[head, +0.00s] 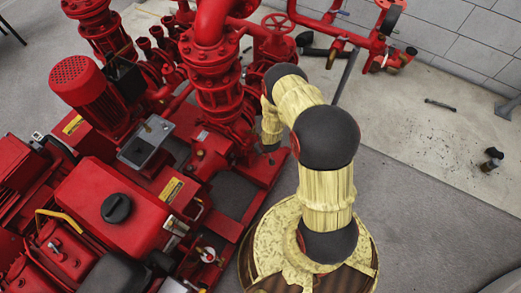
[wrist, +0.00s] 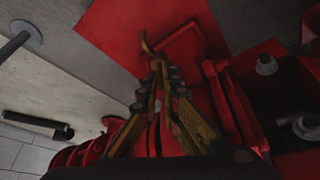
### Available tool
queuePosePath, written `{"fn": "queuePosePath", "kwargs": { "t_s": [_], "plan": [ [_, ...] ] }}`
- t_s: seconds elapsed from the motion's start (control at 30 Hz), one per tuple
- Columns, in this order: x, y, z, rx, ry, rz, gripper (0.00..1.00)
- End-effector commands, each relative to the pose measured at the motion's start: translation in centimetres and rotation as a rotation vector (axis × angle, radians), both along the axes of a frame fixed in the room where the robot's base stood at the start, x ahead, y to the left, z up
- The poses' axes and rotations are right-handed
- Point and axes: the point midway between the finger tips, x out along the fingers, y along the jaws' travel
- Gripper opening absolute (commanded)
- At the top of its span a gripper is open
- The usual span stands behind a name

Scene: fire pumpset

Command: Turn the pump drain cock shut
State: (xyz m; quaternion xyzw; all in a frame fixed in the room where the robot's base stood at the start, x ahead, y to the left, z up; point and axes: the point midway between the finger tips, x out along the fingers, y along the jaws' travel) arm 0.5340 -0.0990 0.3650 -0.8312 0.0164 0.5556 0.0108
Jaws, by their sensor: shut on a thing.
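The pump drain cock (wrist: 147,42) shows in the wrist view as a small, thin brass-coloured piece with a bent end, just beyond my fingertips. My gripper (wrist: 160,68) reaches up the middle of that view with its two worn yellow and dark fingers drawn together at the tips. It is shut on the cock, and the fingertips hide the gripped part. I cannot tell the cock's angle relative to its body. In the head view my arm comes down beside the red pump (head: 212,75), and the cock cannot be made out there.
The red pumpset base (wrist: 135,30) lies beneath the fingers. Red ribs and bolts (wrist: 266,64) stand close on the right in the wrist view. A red engine cover (head: 110,205) is left in the head view. Bare floor (head: 430,215) lies to the right, with small debris (head: 490,158).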

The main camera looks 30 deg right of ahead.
Motion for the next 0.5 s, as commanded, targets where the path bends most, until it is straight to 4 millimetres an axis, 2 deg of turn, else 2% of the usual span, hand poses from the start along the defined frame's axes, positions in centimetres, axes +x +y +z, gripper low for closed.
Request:
{"fn": "queuePosePath", "kwargs": {
  "t_s": [0.5],
  "plan": [
    [0.14,0.63,0.11,0.0,0.002,-0.486,0.0]
  ]
}}
